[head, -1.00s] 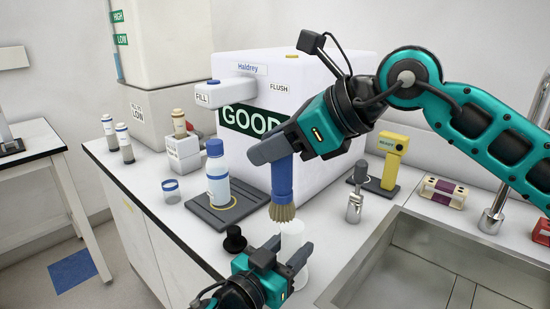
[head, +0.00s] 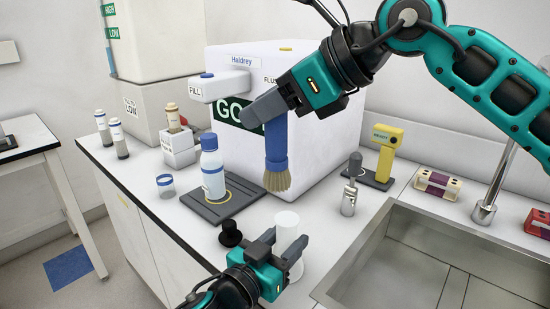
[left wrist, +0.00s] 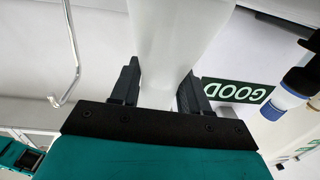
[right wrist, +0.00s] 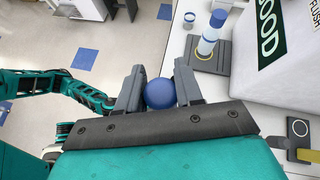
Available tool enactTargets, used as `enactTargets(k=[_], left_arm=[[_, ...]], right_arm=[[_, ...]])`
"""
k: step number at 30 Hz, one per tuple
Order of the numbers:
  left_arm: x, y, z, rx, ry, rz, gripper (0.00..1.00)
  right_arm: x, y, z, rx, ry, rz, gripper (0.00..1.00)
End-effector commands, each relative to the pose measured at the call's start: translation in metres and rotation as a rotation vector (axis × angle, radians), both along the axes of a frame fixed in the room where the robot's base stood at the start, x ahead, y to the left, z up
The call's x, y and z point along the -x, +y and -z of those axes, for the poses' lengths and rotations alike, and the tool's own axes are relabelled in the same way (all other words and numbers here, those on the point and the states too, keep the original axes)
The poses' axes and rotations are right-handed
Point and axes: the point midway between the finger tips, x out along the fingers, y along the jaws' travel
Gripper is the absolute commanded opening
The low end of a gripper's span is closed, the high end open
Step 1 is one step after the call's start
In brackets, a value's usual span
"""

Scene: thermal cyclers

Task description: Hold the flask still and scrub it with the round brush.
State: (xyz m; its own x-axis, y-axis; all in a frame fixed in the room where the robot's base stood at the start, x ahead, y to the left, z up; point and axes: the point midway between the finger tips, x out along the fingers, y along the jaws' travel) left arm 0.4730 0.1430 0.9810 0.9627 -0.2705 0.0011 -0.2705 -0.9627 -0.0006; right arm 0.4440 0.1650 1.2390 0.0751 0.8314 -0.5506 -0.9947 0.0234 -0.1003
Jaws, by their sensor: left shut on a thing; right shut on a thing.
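The flask (head: 287,224), white and pale, stands upright at the counter's front, near the sink. My left gripper (head: 285,245) is shut around it from the front; the left wrist view shows the flask (left wrist: 178,45) between both fingers. The round brush (head: 276,145) has a blue handle and tan bristles and hangs bristles down. My right gripper (head: 268,106) is shut on its handle, whose round blue end (right wrist: 159,93) shows in the right wrist view. The bristles are above the flask's top, with a visible gap. The flask's lower part is partly hidden by my left gripper.
A black stopper-like piece (head: 230,235) stands just left of the flask. A blue-capped bottle (head: 212,172) stands on a dark pad (head: 240,198). The white machine (head: 325,140) is behind the brush.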

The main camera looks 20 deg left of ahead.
Motion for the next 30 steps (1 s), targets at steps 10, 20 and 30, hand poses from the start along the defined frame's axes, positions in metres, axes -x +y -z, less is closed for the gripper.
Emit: enactTargets(k=[10, 20, 30], left_arm=[[0.0003, 0.0004, 0.0044, -0.002, 0.010, -0.002, 0.15], [0.0003, 0.0002, 0.0029, -0.002, 0.007, -0.001, 0.63], [0.0001, 0.0001, 0.0008, -0.001, 0.002, 0.000, 0.75]], right_arm=[[0.0000, -0.0001, 0.0004, 0.000, 0.000, 0.000, 0.00], [-0.0001, -0.0001, 0.0004, 0.000, 0.000, 0.000, 0.00], [-0.0001, -0.0001, 0.0000, 0.000, 0.000, 0.000, 0.00]])
